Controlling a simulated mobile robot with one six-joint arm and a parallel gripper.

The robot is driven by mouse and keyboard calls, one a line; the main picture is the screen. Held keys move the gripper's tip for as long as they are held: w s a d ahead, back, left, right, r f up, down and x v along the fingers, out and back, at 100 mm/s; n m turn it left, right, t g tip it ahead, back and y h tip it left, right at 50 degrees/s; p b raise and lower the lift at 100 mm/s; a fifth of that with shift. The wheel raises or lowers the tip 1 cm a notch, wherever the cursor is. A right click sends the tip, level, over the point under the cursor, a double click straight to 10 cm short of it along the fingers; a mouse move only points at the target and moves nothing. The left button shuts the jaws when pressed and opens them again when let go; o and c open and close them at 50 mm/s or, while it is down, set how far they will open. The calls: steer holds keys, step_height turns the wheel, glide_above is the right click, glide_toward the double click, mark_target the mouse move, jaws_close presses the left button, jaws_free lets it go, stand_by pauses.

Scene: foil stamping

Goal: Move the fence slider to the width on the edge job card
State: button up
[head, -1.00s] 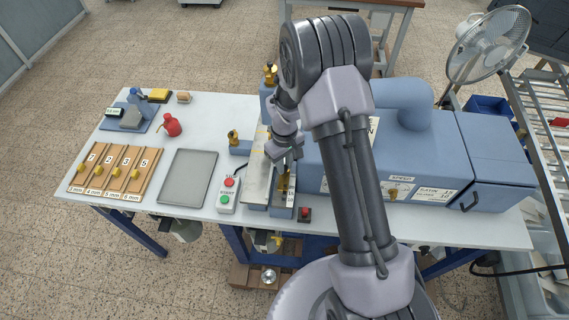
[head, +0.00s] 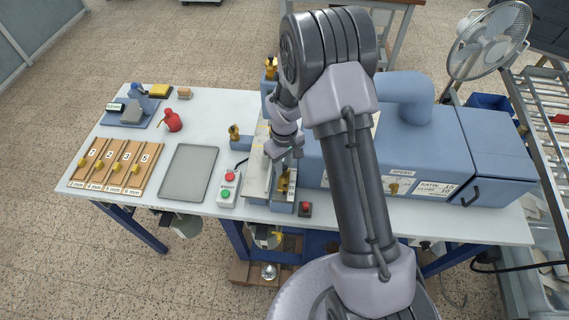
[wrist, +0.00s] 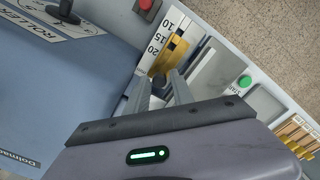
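The fence slider appears to be the brass-yellow piece (wrist: 171,54) beside a white scale (wrist: 164,36) marked 10, 15 and 20 in the wrist view. It stands near the 15 to 20 marks; its exact reading is unclear. My gripper (wrist: 166,78) has its two fingers a little apart, with their tips close to the near end of the brass piece. I see no clear grip, and contact cannot be told. In the head view my gripper (head: 284,160) is over the machine's front end, just above the brass piece (head: 283,184). I cannot identify an edge job card.
A red button (head: 304,208) stands right of the scale and a button box (head: 228,189) left of it. A grey tray (head: 190,172) and numbered wooden slots (head: 113,167) lie further left. The blue machine body (head: 420,150) fills the right side. Bare white tabletop (head: 210,115) lies behind the tray.

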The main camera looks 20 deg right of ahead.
mark_target(284, 167)
step_height(284, 167, up, 17)
steer(key=p, duration=0.1)
steer(key=shift+r, duration=0.2)
stand_by(0.4)
steer(key=s+a+f+m+t+b, duration=0.1)
steer(key=s+f+m+t+b, duration=0.1)
steer(key=s+b, duration=0.5)
steer(key=s+a+f+m+t+y+b, duration=0.1)
steer(key=s+f+m+b, duration=0.3)
steer(key=s+b, duration=0.4)
steer(key=s+a+f+m+t+y+b, duration=0.1)
steer(key=s+a+f+m+t+b, duration=0.1)
steer(key=s+b, duration=0.6)
steer(key=f+m+b, duration=0.1)
steer(key=b, duration=0.2)
steer(key=shift+s+f+t, duration=0.2)
steer(key=shift+f+t, duration=0.15)
steer(key=shift+t, duration=0.05)
steer(key=shift+a, duration=0.1)
